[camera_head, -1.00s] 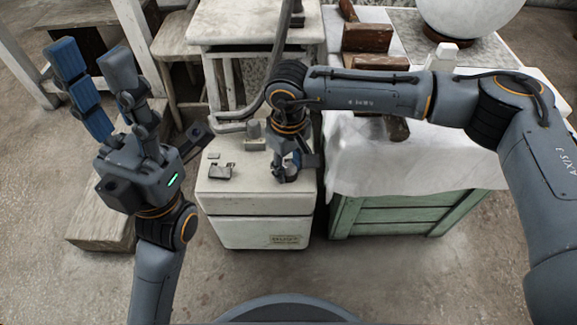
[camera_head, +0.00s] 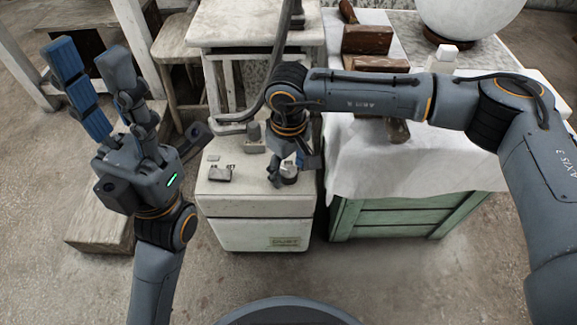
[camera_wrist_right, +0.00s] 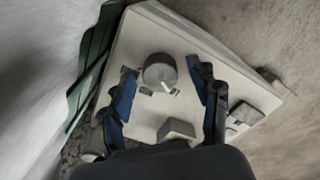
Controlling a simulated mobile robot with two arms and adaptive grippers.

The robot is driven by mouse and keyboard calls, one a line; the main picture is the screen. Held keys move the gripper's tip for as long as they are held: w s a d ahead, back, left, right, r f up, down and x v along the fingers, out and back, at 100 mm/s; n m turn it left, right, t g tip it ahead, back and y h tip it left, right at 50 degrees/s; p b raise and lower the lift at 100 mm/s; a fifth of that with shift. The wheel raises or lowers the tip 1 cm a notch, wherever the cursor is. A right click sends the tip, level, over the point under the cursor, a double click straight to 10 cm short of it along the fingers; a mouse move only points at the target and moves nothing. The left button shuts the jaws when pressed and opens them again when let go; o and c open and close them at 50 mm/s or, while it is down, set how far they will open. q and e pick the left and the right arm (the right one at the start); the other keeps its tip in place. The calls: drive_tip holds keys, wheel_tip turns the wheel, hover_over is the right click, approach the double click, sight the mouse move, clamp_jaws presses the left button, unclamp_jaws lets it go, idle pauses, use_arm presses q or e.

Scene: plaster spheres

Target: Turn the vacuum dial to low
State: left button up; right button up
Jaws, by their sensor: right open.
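The vacuum dial (camera_wrist_right: 158,68) is a round grey knob with a white pointer mark on its lower-right side in the right wrist view. It sits on top of a pale box-shaped vacuum unit (camera_head: 238,203). Small dark marks lie around the dial, too small to read. My right gripper (camera_wrist_right: 160,72) is open, with its blue-padded fingers on either side of the dial and gaps visible. In the head view my right gripper (camera_head: 286,172) is over the unit's top and partly hides the dial. My left gripper (camera_head: 88,52) is open and empty, raised at the left.
A green cabinet (camera_head: 400,215) with a white cloth is just right of the unit. Open floor lies in front.

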sight(288, 171)
wheel_tip(288, 171, up, 12)
idle(0.5)
idle(0.4)
